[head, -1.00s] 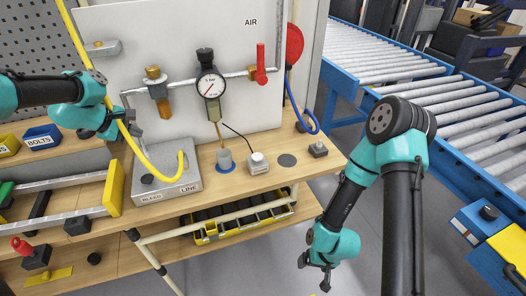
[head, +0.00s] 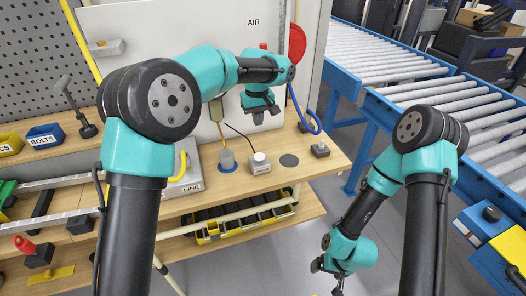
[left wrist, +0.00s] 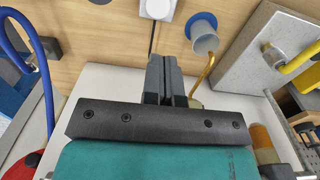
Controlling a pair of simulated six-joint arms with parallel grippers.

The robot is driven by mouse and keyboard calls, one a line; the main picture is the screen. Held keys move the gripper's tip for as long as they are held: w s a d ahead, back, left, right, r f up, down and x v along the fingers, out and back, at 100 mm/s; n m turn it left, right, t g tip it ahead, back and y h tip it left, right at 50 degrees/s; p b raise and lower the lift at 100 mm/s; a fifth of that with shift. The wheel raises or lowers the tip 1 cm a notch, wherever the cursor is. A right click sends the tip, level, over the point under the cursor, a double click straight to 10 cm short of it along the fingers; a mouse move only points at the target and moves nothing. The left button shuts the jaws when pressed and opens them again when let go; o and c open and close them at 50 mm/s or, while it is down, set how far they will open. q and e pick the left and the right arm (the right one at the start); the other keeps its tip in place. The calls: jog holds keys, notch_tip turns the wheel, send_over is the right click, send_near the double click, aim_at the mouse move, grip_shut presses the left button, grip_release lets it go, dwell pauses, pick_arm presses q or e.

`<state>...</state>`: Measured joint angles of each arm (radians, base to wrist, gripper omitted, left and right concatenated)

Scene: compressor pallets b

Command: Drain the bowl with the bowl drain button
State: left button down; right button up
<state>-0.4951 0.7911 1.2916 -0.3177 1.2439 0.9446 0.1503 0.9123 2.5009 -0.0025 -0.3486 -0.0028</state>
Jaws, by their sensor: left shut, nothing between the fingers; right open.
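A small white box with a round button on top (head: 259,161), its label too small to read, stands on the wooden bench. It also shows at the top of the left wrist view (left wrist: 158,8). My left gripper (head: 262,117) is shut and empty, in the air above and behind the box, pointing down. Its closed fingers show in the left wrist view (left wrist: 165,75), apart from the button. A grey cup (head: 227,160) stands on a blue ring left of the box, below a brass tube (head: 217,110). The gauge is hidden behind my left arm. My right gripper (head: 328,268) is open, low beside the bench.
A grey block marked LINE (head: 185,184) with a yellow hose is left of the cup, partly hidden by my arm. A dark disc (head: 289,160) and a small black-knobbed block (head: 320,149) are right of the box. A white AIR panel (head: 225,25) rises behind.

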aim_at(259, 156)
pick_arm(q)
jog(key=shift+d, duration=0.15)
notch_tip(259, 156, down, 14)
jog(key=shift+f, duration=0.1)
dwell(0.8)
